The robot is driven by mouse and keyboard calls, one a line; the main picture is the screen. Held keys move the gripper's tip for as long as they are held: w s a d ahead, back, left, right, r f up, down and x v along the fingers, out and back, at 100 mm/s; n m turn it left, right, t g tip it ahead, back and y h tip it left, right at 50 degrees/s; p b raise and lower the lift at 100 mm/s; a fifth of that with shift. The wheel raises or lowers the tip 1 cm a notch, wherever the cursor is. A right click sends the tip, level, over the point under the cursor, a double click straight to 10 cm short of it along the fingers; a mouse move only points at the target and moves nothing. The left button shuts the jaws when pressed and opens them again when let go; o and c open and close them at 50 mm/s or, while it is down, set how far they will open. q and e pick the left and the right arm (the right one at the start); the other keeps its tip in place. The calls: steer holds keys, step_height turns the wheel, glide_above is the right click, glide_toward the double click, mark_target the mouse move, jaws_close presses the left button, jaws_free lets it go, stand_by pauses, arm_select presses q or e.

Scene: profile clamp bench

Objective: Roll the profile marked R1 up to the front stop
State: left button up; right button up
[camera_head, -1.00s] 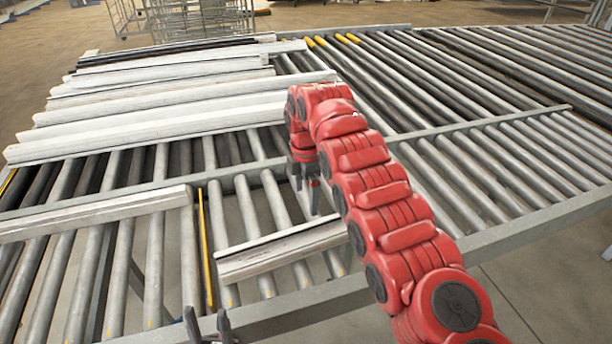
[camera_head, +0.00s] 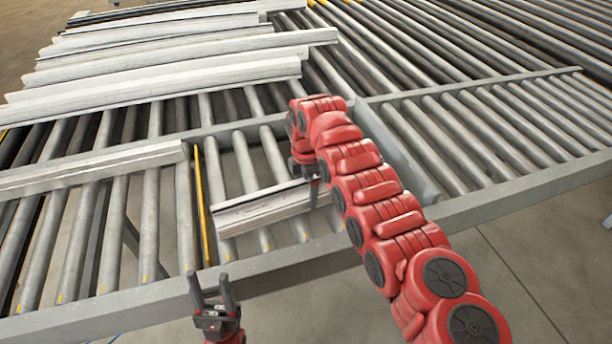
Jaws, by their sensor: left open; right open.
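A short pale profile (camera_head: 262,208) lies crosswise on the rollers in the front middle section. A longer white profile (camera_head: 95,170) lies on the rollers to its left. No R1 mark is readable on any profile. I cannot pick out the front stop for certain; a grey front rail (camera_head: 110,301) runs along the near edge. My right gripper (camera_head: 312,190) is open at the short profile's right end, its fingers overlapping the profile in view; contact cannot be told. My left gripper (camera_head: 212,282) is open and empty, in front of the near rail, apart from both profiles.
Several long white profiles (camera_head: 160,78) lie side by side on the rollers at the back left. A yellow strip (camera_head: 203,205) stands between the two front profiles. Bare rollers (camera_head: 495,125) fill the right side. My red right arm covers part of the bench.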

steer(key=shift+f, duration=0.65)
jaws_close()
steer(key=shift+m, duration=0.6)
jaws_free()
